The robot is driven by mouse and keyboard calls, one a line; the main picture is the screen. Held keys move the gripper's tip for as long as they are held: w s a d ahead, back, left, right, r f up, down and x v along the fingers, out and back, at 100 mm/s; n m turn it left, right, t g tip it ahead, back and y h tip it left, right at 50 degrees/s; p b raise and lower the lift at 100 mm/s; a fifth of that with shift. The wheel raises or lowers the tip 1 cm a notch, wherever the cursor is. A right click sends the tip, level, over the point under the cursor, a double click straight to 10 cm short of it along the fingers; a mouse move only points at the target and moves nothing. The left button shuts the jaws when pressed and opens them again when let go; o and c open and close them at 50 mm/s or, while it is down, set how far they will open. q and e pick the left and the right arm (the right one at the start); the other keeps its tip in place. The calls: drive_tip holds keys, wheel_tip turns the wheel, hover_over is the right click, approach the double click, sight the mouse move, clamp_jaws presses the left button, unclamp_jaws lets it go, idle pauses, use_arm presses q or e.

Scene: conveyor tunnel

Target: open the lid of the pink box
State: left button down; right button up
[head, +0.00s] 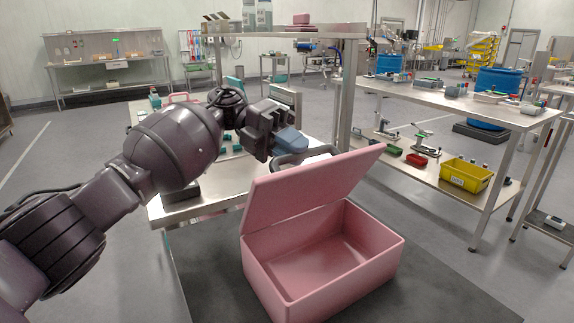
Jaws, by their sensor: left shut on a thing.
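The pink box (325,292) stands on a dark surface at the lower middle of the head view. Its lid (310,187) is raised and tilted up along the back left side, so the inside shows and looks empty. My left gripper (281,136) is beyond the lid's upper edge, above the table, and does not appear to touch the lid. It is shut on a blue object (292,141), whose lower part is close to the lid's edge. My right gripper is not in view.
A metal table (195,205) with a raised shelf (285,31) stands behind the box. A grey loop-shaped item (282,159) lies behind the lid. To the right, a two-level bench (440,102) holds a yellow bin (466,175) and tools. Floor is clear at left.

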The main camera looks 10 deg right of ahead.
use_arm(q)
drive_tip(key=w+a+f+n+g+h+b, duration=0.2)
drive_tip(key=w+f+n+g+h+b, duration=0.1)
drive_tip(key=w+g+h+b, duration=0.2)
drive_tip(key=w, duration=0.2)
drive_tip(key=shift+w+a+f+b, duration=0.25)
drive_tip(key=shift+w+f+b, duration=0.05)
drive_tip(key=shift+b, duration=0.1)
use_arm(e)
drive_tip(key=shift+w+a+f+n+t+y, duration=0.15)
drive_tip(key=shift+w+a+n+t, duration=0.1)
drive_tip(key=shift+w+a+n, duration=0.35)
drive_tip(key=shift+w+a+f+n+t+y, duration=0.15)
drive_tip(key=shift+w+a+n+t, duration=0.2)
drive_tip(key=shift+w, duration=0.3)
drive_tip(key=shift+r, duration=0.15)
use_arm(q)
drive_tip(key=c, duration=1.1)
unclamp_jaws()
drive_tip(key=shift+w, duration=0.1)
